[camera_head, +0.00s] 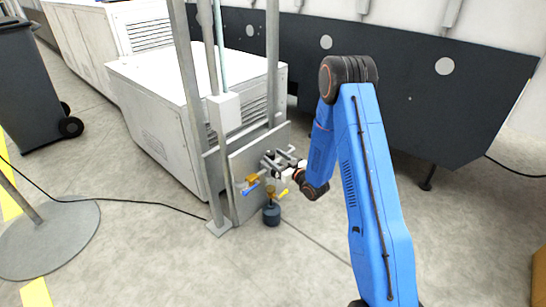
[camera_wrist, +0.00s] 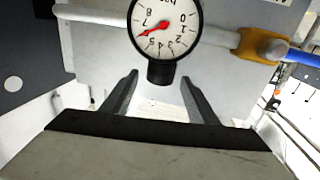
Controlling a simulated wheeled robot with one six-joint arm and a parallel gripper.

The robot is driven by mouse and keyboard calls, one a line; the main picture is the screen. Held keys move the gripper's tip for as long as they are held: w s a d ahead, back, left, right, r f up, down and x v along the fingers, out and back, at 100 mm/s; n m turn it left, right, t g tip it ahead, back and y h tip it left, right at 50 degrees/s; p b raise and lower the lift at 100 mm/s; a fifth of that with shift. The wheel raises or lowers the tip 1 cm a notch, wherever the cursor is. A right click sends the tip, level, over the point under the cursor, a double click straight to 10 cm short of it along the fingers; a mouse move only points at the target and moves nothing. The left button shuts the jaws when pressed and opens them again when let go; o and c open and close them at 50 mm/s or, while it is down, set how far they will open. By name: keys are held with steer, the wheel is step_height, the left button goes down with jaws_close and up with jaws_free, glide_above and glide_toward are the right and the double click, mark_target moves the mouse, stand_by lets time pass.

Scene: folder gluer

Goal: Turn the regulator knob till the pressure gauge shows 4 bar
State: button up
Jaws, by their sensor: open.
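The pressure gauge (camera_wrist: 166,22) is a round white dial with a black rim, upside down at the top of the wrist view. Its red needle points at about 6. A black cylinder, which looks like the regulator knob (camera_wrist: 160,72), sits directly below the gauge in that view. My gripper (camera_wrist: 159,77) is open, with one dark finger on each side of the knob and clear gaps to it. I cannot tell how far the tips reach along it. In the head view my gripper (camera_head: 291,156) is at the grey panel; gauge and knob cannot be made out there.
A grey pipe (camera_wrist: 95,13), brass fitting (camera_wrist: 246,44) and blue part (camera_wrist: 303,57) flank the gauge. In the head view a dark bowl (camera_head: 271,215) hangs under the panel (camera_head: 247,205). Upright posts (camera_head: 188,85) and a white cabinet (camera_head: 160,120) stand left. Floor in front is open.

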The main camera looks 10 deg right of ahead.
steer(key=shift+x, duration=0.85)
steer(key=c, duration=1)
steer(key=shift+c, duration=0.2)
